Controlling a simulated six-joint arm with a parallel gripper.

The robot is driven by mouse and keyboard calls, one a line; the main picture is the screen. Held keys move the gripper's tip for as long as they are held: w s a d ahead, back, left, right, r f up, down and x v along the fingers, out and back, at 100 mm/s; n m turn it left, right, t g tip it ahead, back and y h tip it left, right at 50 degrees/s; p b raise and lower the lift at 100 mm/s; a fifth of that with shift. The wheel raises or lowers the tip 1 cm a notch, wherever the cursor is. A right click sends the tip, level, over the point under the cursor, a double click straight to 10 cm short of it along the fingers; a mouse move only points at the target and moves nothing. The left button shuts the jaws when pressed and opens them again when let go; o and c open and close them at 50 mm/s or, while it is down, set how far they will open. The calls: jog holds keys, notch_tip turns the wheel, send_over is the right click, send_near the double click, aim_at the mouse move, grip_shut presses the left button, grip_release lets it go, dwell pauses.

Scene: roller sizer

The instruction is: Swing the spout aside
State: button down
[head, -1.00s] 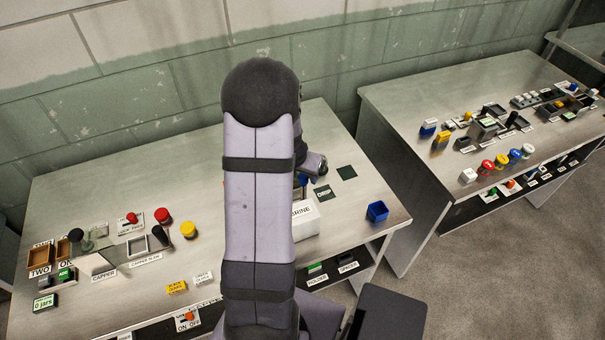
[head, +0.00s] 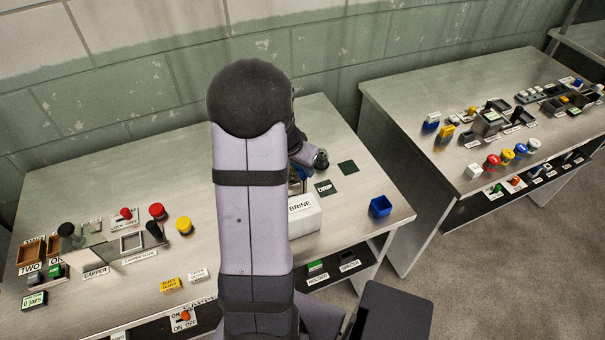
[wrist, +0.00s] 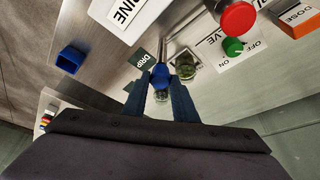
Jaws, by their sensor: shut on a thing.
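In the wrist view my gripper (wrist: 161,90) is shut on a blue grip (wrist: 160,76), which appears to belong to the spout. A thin metal rod (wrist: 161,52) runs from it toward the brine unit. A clear glass jar (wrist: 184,66) with greenish contents stands just right of the grip. The dark green DRIP pad (wrist: 140,59) lies just left of it and shows in the head view (head: 324,188). The white BRINE box (head: 294,217) is beside my arm. In the head view my own arm hides the fingertips and most of the spout.
In the wrist view a red button (wrist: 238,18), a green valve knob (wrist: 233,46) and an orange DOSE block (wrist: 298,22) are at upper right. A blue open box (head: 380,206) stands near the table's right edge. A second dark pad (head: 348,168) lies bare behind DRIP.

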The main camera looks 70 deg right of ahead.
jog(key=m+b, duration=0.1)
jog(key=b, duration=0.1)
jog(key=m+g+b, duration=0.1)
jog(key=m+b, duration=0.1)
jog(key=b, duration=0.1)
jog(key=shift+w+d+f, duration=0.1)
jog(key=shift+w+f, duration=0.1)
jog(key=shift+f, duration=0.15)
jog(key=m+g+y+b, duration=0.1)
jog(key=m+b, duration=0.2)
jog(key=m, duration=0.1)
jog(key=shift+r, duration=0.2)
jog(key=m, duration=0.2)
jog(key=m+g+y, duration=0.1)
jog(key=m, duration=0.1)
jog(key=shift+w+d+r+y, duration=0.1)
jog(key=shift+d+r+y, duration=0.1)
jog(key=shift+y, duration=0.1)
jog(key=m+y, duration=0.1)
jog(key=m, duration=0.1)
jog(key=m+p, duration=0.1)
jog(key=m, duration=0.2)
jog(key=shift+d+g+y, duration=0.1)
jog(key=shift+g+y, duration=0.3)
jog(key=c, duration=1.4)
grip_release()
jog(key=shift+c, duration=0.2)
